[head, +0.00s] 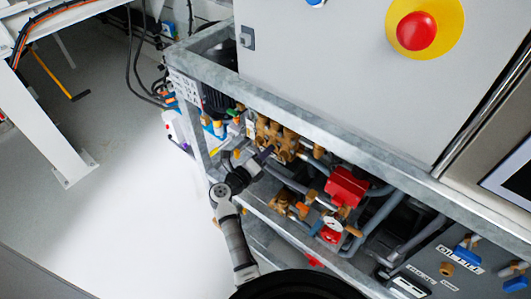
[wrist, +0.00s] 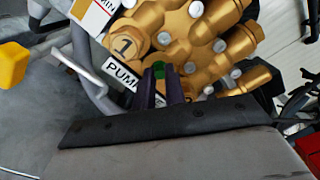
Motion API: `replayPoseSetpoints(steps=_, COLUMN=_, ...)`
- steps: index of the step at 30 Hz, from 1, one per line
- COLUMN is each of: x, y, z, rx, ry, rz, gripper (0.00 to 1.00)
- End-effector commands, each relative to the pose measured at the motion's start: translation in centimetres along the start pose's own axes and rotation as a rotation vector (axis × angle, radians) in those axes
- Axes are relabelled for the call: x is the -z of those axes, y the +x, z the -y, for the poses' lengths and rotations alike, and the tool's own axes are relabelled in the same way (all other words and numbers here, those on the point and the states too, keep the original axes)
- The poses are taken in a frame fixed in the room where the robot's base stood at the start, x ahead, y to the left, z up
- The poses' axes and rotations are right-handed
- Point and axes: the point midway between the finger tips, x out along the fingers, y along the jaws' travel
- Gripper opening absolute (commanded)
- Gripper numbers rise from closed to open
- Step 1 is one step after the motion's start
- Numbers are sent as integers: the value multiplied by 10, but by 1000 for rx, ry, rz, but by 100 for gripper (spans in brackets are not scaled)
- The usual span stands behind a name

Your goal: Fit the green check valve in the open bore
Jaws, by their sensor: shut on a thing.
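The green check valve (wrist: 159,68) shows as a small green end between the dark fingertips of my gripper (wrist: 161,84) in the wrist view. My gripper is shut on it. The valve is in front of the gold pump block (wrist: 195,35), close to the plug marked 1 and the PUMP label. I cannot tell whether it touches the block or is partly in a bore. The open bore itself is not clearly seen. In the head view my gripper (head: 263,155) reaches up to the brass pump block (head: 277,138); the valve cannot be made out there.
A grey pipe (wrist: 92,70) and a yellow part (wrist: 13,65) lie left of the block in the wrist view. In the head view, a galvanised frame beam (head: 300,118) runs above the pumps, and a red pump part (head: 346,187) stands to the right.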

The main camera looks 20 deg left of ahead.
Motion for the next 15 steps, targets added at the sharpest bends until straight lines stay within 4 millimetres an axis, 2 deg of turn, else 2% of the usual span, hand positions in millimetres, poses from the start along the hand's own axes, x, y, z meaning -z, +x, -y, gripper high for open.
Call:
replayPoseSetpoints(steps=6, x=0, y=0, z=0, rx=-1, ry=0, rz=0, gripper=0)
replayPoseSetpoints(steps=7, x=0, y=0, z=0, rx=-1, ry=0, rz=0, gripper=16)
replayPoseSetpoints(steps=9, x=0, y=0, z=0, rx=0, ry=0, rz=0, gripper=25)
replayPoseSetpoints(steps=12, x=0, y=0, z=0, rx=0, ry=0, rz=0, gripper=37)
replayPoseSetpoints(steps=15, x=0, y=0, z=0, rx=0, ry=0, rz=0, gripper=37)
